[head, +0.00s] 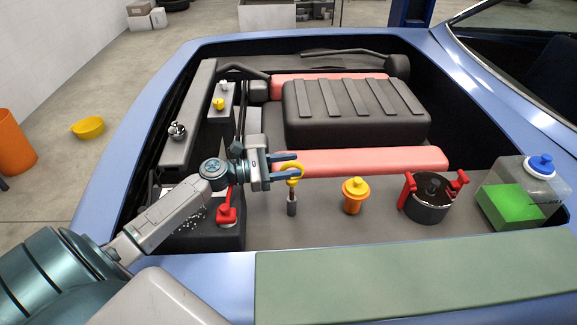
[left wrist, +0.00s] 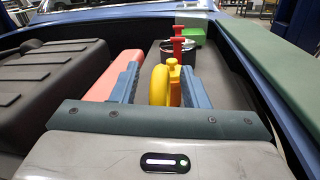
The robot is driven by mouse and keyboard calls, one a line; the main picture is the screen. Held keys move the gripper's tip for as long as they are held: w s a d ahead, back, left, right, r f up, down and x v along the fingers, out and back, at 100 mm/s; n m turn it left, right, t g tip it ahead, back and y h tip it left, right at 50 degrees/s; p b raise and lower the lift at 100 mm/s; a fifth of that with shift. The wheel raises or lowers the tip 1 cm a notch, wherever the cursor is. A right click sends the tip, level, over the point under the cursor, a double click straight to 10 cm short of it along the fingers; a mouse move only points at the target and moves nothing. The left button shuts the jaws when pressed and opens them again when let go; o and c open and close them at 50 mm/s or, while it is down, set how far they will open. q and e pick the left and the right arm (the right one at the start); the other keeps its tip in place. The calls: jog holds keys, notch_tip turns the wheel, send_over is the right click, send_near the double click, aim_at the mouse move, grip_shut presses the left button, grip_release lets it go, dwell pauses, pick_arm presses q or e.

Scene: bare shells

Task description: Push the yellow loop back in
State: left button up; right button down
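The yellow loop (head: 293,168) stands above a short grey tube (head: 292,207) on the front deck of the engine bay, with a short yellow stem between them. My left gripper (head: 288,165) is at the loop, reaching in from the left, and its fingers partly cover it. The gripper is open. Whether the right finger touches the loop I cannot tell. My right gripper is in neither view.
An orange cap with a yellow top (head: 354,193) stands right of the loop. Beyond it are a dark pot with red clamps (head: 429,200) and a clear tank with green liquid (head: 508,205). A battery with a red terminal (head: 227,208) is to the left. A red bar (head: 370,160) lies behind.

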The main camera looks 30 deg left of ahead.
aim_at(282, 167)
pick_arm(q)
jog(key=shift+s+a+f+b, duration=0.15)
jog(key=shift+s+a+b, duration=0.15)
jog(key=shift+s+a, duration=0.1)
jog(key=b+v, duration=0.1)
jog(key=v, duration=0.3)
jog(key=shift+s+a, duration=0.25)
jog(key=shift+p+v, duration=1.25)
jog(key=shift+v, duration=1.25)
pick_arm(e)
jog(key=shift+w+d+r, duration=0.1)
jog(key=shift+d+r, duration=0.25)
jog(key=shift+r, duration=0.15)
pick_arm(q)
jog(key=shift+w+r, duration=0.1)
jog(key=shift+r, duration=0.15)
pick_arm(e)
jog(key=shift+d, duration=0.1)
